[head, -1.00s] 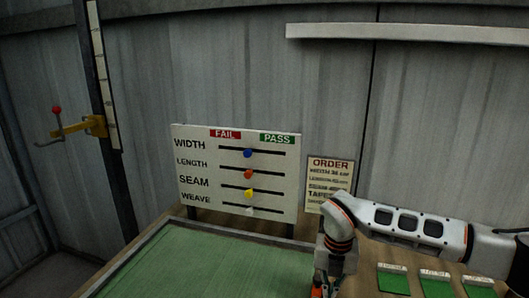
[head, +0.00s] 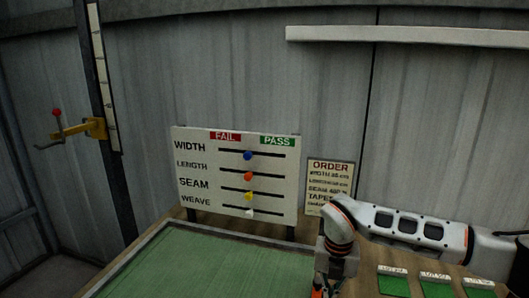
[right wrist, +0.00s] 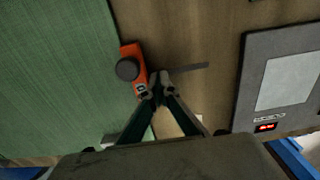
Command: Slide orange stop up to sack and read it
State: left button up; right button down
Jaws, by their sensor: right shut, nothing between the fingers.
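The orange stop (right wrist: 131,55) with its round dark knob (right wrist: 127,69) is in the right wrist view, at the right edge of a green woven sheet (right wrist: 55,70) that looks like the sack. A small light window with dark marks shows at the stop's near end, too small to read. My right gripper (right wrist: 157,88) is shut and empty, its tips close beside the stop's near right side; I cannot tell whether they touch. In the head view, my right gripper (head: 322,290) is mostly cut off at the bottom edge. My left gripper is out of view.
A dark slot (right wrist: 188,69) runs right from the stop. A grey device with a red display (right wrist: 265,127) lies further right. A FAIL/PASS board (head: 235,178) with coloured sliders and an order sign (head: 329,187) stand behind the bench. Green labelled cards (head: 393,285) lie at right.

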jog(key=shift+f+b, duration=0.4)
jog(key=shift+f, duration=0.35)
jog(key=shift+s+a+f, duration=0.1)
jog(key=shift+s+f, duration=0.05)
jog(key=shift+f, duration=0.35)
dwell(0.8)
jog(key=shift+d, duration=0.2)
jog(key=shift+s+d, duration=0.15)
jog(key=shift+d, duration=0.3)
jog(key=shift+s+d, duration=0.15)
jog(key=shift+d, duration=0.3)
jog(key=shift+r+p, duration=0.95)
jog(key=shift+r, duration=0.15)
jog(key=shift+w+a+r+p, duration=0.1)
jog(key=shift+w+r+p, duration=0.1)
jog(key=shift+r+p, duration=1.1)
notch_tip(320, 180, up, 4)
jog(key=shift+f, duration=0.25)
